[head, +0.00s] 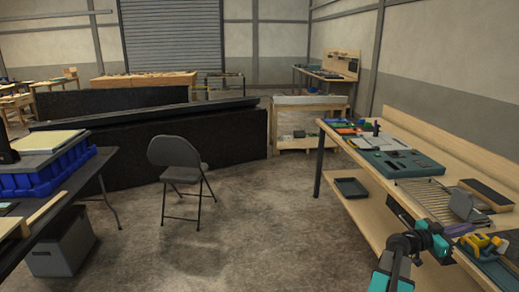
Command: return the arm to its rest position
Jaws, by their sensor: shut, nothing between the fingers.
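My arm reaches up from the bottom edge of the head view at the right, with teal and dark links. My gripper (458,230) is at the arm's end, over the near part of the long wooden workbench (362,158). It is small in the picture and looks shut, with nothing seen in it. A flat teal console panel (392,158) with small dark parts on it lies on the bench, farther back than my gripper and apart from it.
A slatted rack (428,200), a dark tray (487,194) and yellow-and-blue items (480,243) lie near my gripper. A grey folding chair (176,155) stands on open concrete floor (255,235). A dark table (70,195) with a blue crate (50,172) is at left.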

